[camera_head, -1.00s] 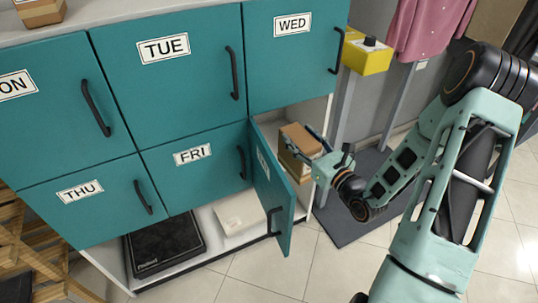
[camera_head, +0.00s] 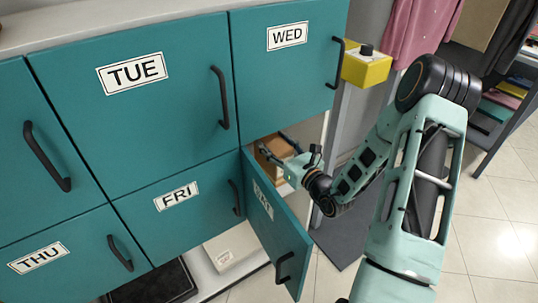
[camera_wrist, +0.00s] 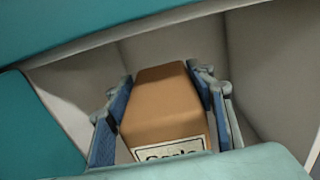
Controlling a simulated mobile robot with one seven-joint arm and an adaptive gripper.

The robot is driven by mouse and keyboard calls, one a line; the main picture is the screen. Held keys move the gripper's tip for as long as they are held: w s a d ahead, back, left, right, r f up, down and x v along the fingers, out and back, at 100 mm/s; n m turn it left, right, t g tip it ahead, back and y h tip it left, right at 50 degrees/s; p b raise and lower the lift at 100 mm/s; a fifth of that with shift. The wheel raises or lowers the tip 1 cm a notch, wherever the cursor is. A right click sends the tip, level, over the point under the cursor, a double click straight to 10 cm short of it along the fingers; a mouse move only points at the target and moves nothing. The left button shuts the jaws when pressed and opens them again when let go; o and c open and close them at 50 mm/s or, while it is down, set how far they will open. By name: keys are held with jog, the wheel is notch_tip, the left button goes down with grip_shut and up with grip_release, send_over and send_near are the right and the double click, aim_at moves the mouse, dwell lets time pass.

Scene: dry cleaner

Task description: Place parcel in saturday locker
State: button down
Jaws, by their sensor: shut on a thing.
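The parcel (camera_head: 273,157) is a brown box. In the wrist view the parcel (camera_wrist: 160,100) sits between the two blue-padded fingers of my gripper (camera_wrist: 162,108), with a partly visible white label on its near face. In the head view my gripper (camera_head: 278,152) is shut on it at the opening of the Saturday locker, below the WED door. The Saturday locker door (camera_head: 275,225) stands open, swung outward, its label partly readable. Grey-white inner walls of the locker (camera_wrist: 265,75) surround the parcel in the wrist view. Whether the parcel touches the locker floor cannot be told.
The closed WED door (camera_head: 290,75) is above and the closed FRI door (camera_head: 180,210) is to the left. A yellow box with a black knob (camera_head: 366,66) stands right of the lockers. A pink garment (camera_head: 420,30) hangs behind. Tiled floor (camera_head: 490,220) is clear at right.

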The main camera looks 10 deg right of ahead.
jog(key=w+d+f+b, duration=0.2)
jog(key=w+f+b, duration=0.1)
jog(key=w+f, duration=0.7)
jog(key=shift+d+f, duration=0.4)
jog(key=shift+f, duration=0.2)
jog(key=shift+f+b, duration=0.25)
jog(key=shift+b, duration=0.05)
jog(key=c, duration=0.9)
grip_release()
jog(key=shift+s, duration=0.1)
jog(key=p+v, duration=0.2)
jog(key=v, duration=1)
jog(key=shift+r, duration=0.15)
